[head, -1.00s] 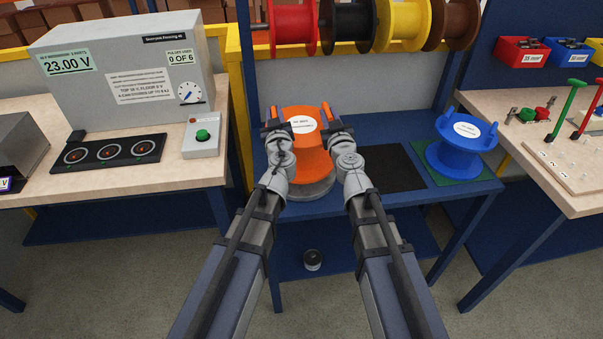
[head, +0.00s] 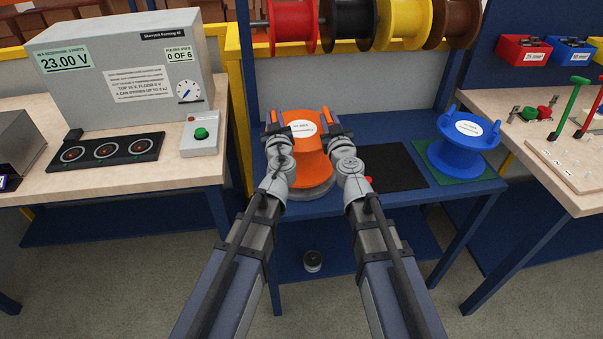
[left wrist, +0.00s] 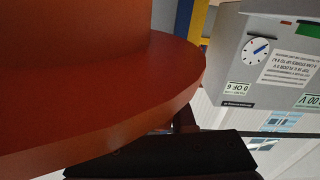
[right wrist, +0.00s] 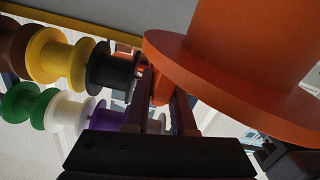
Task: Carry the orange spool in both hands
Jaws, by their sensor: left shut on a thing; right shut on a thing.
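The orange spool (head: 312,160) stands upright between my two grippers, with a white label on its top flange. My left gripper (head: 275,128) is shut on its left upright handle. My right gripper (head: 335,128) is shut on its right handle. The spool's orange flange fills much of the left wrist view (left wrist: 90,90) and the upper right of the right wrist view (right wrist: 240,70). Below it, a grey round base (head: 322,190) shows on the blue bench (head: 425,192). I cannot tell whether spool and base touch.
A black mat (head: 392,168) lies to the right, then a blue spool (head: 462,148) on a green mat. Red, black, yellow and brown spools (head: 400,25) hang above the back. A grey meter box (head: 125,75) stands on the left table. A right table (head: 560,175) holds levers.

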